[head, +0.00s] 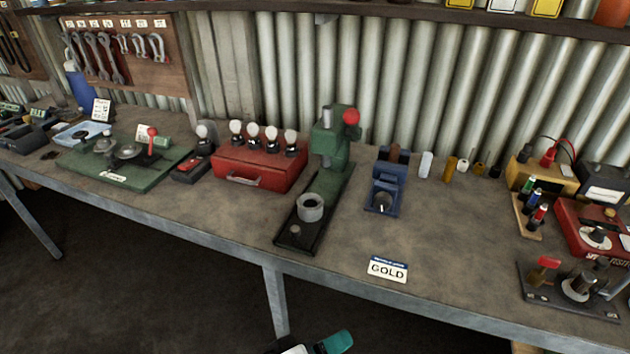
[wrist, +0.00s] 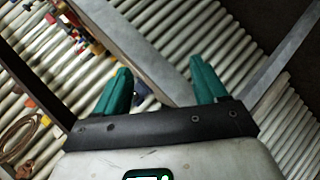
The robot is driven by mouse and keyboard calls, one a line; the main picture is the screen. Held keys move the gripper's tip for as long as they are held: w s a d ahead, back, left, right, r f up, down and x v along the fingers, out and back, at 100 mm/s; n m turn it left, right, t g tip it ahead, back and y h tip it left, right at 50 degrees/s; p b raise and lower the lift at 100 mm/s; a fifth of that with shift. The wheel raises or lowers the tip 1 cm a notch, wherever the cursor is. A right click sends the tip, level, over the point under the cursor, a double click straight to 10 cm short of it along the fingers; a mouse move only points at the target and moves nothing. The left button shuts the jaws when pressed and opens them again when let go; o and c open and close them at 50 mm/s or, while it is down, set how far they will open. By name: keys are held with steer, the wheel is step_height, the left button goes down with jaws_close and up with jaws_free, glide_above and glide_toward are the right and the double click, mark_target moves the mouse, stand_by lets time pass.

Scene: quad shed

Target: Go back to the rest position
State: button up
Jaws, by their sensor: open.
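My gripper (wrist: 160,88) is open in the wrist view. Its two green fingers stand well apart with nothing between them. In the head view only a small part of my gripper (head: 333,342) shows at the bottom edge, a green finger and a pale piece, below the front edge of the workbench (head: 230,215). It appears clear of everything on the bench.
The bench holds a green press (head: 335,145), a red box (head: 258,165) with bulbs, a blue device (head: 384,188), a GOLD card (head: 388,269), a green board (head: 120,170) and a red-handled fixture (head: 565,292). A bench leg (head: 276,300) stands near my gripper. Dark floor (head: 130,295) is clear at left.

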steer(key=s+d+f+m+g+y, duration=0.1)
steer(key=s+d+f+g+y, duration=0.25)
steer(key=d, duration=0.55)
steer(key=s+d+f+m+g, duration=0.1)
steer(key=s+d+f+g, duration=0.1)
steer(key=s+d+f, duration=0.5)
steer(key=s+d+m+g+y, duration=0.1)
steer(key=s+d+y, duration=0.4)
steer(key=s+d, duration=0.4)
steer(key=shift+d+f+m, duration=0.15)
steer(key=shift+d+m, duration=0.25)
steer(key=shift+d, duration=0.1)
